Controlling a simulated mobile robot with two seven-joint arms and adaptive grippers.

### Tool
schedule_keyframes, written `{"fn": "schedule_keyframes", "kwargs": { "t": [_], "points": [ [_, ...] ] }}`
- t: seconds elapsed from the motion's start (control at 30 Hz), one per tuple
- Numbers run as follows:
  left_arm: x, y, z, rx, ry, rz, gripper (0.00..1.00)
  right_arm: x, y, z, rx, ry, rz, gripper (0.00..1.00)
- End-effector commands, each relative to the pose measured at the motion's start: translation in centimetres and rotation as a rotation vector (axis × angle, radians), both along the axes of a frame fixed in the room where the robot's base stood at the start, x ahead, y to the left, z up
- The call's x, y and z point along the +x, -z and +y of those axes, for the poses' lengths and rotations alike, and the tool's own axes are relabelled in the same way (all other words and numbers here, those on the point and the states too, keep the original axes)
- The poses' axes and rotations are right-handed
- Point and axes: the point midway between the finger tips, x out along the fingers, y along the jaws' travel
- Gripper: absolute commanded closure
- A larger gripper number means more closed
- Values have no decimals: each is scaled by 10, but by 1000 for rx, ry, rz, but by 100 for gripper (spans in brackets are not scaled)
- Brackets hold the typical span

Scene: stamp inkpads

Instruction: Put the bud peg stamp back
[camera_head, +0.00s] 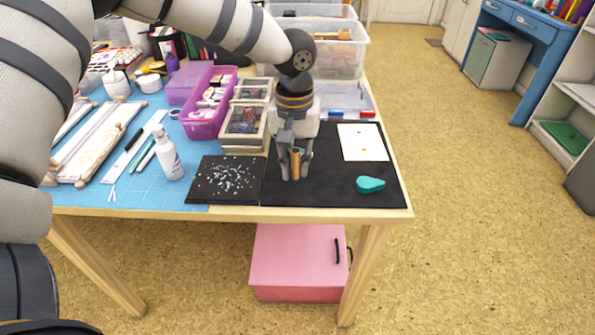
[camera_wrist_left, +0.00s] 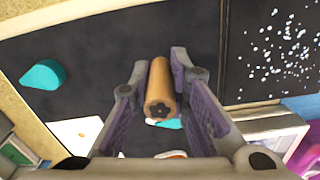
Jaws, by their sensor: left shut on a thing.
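My left gripper (camera_head: 294,173) is over the black mat and shut on a wooden peg stamp (camera_head: 295,160). The left wrist view shows the peg stamp (camera_wrist_left: 161,82) between the two fingers of the left gripper (camera_wrist_left: 160,68). Its near end bears a dark flower-like mark; I cannot tell for sure that this is a bud. I cannot tell whether its other end touches the mat. A teal drop-shaped inkpad (camera_head: 370,184) lies on the mat to the right and also shows in the left wrist view (camera_wrist_left: 42,75). My right gripper is not in view.
White paper (camera_head: 362,142) lies on the black mat (camera_head: 330,192). A speckled dark sheet (camera_head: 226,180), lidded boxes (camera_head: 245,122), a purple basket (camera_head: 209,104) and a white bottle (camera_head: 168,155) stand to the left. Clear bins (camera_head: 335,52) stand behind.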

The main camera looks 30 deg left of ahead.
Motion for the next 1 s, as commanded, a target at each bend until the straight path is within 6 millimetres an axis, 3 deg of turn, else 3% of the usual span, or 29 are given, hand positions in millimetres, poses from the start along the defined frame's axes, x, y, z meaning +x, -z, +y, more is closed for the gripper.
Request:
{"fn": "schedule_keyframes", "kwargs": {
  "t": [0.1,0.43,0.47,0.53,0.83,1.0],
  "points": [
    [-2,22,0,1,1,6,100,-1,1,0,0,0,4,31],
    [-2,25,0,-1,1,5,100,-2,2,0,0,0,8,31],
    [-2,26,0,-1,1,4,81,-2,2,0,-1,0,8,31],
    [-2,25,0,0,1,3,66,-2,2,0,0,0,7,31],
    [-2,23,-1,0,1,2,64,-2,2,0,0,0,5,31],
    [-1,-5,-1,-2,0,-4,64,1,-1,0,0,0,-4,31]
  ]
}}
